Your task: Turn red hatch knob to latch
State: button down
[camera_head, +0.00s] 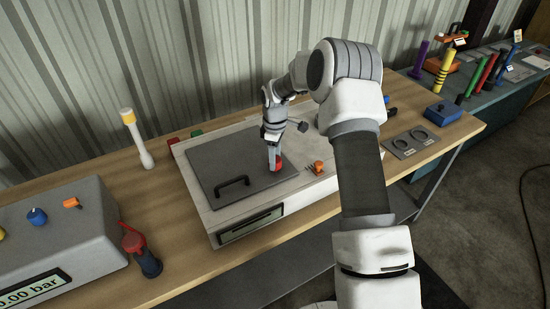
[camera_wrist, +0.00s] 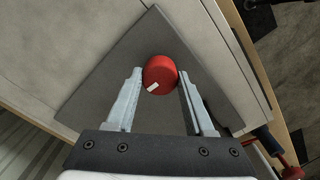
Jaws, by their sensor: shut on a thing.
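The red hatch knob (camera_wrist: 161,73) sits on the dark grey hatch plate (camera_wrist: 105,75) and carries a white mark on its top. My gripper (camera_wrist: 160,84) has one finger on each side of the knob and is shut on it. In the head view the gripper (camera_head: 275,165) points down at the right part of the hatch plate (camera_head: 222,161), and the knob (camera_head: 279,163) is partly hidden behind the fingers. A black handle (camera_head: 232,183) stands on the front of the plate.
The hatch is on a white box (camera_head: 250,208) on a wooden bench (camera_head: 180,252). An orange knob (camera_head: 317,166) stands just right of the plate. A yellow-topped post (camera_head: 136,137) stands behind.

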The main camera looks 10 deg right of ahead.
jog(key=m+b, duration=0.2)
jog(key=m, duration=0.1)
jog(key=shift+f+b, duration=0.15)
jog(key=shift+b, duration=0.2)
jog(key=m+b, duration=0.2)
jog(key=m, duration=0.3)
jog(key=shift+m+b, duration=0.35)
jog(key=shift+m, duration=0.05)
jog(key=m+b, duration=0.1)
jog(key=m, duration=0.3)
jog(key=shift+r+m+b, duration=0.2)
jog(key=shift+m+b, duration=0.2)
jog(key=shift+m, duration=1.7)
jog(key=shift+c, duration=1.3)
grip_release()
